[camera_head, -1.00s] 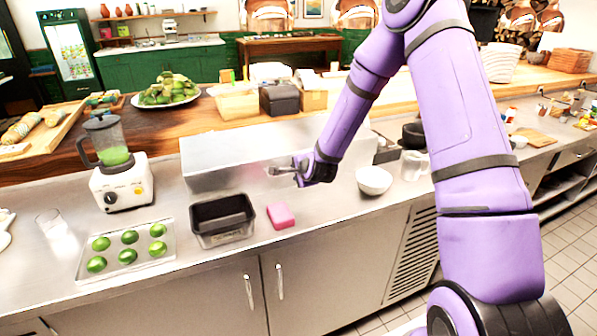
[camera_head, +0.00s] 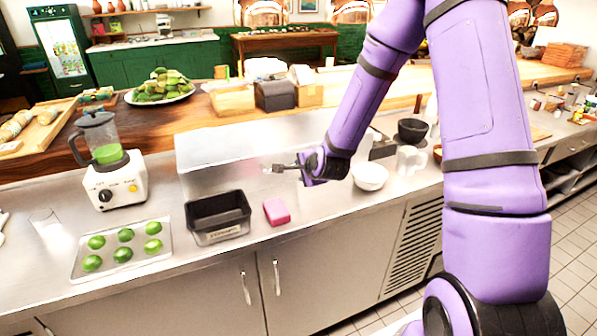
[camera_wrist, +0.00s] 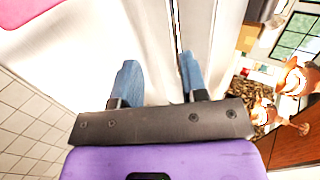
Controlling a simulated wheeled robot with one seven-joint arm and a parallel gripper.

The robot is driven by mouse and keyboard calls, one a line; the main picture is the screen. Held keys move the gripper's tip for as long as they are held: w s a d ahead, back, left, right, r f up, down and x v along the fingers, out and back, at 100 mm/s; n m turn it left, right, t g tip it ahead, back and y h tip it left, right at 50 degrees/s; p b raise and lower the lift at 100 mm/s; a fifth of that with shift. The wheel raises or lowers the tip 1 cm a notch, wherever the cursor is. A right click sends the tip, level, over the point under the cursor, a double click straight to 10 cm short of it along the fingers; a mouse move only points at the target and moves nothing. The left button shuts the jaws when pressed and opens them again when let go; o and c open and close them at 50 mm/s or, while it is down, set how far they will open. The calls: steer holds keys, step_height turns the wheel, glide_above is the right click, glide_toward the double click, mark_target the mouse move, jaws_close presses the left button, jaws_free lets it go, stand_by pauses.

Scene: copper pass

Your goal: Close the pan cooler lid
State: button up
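The pan cooler shows as a long stainless steel piece (camera_head: 225,152) on the back of the counter, with a bright, raised front panel. I cannot clearly tell the lid from the body or its exact angle. My gripper (camera_head: 272,169) is in front of this panel, right of its middle. In the wrist view my gripper (camera_wrist: 160,82) has its two blue-grey fingers well apart, with nothing clearly held between them. A pale metal panel with a long dark edge (camera_wrist: 178,35) runs close beside the right finger. I cannot tell whether they touch.
A black pan (camera_head: 218,216) and a pink block (camera_head: 276,211) lie in front of the cooler. A white bowl (camera_head: 370,177) stands right of my gripper. A blender (camera_head: 113,175) and a tray of limes (camera_head: 80,268) are at left. The wooden ledge behind holds several containers.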

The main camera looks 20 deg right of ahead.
steer(key=shift+v, duration=1.45)
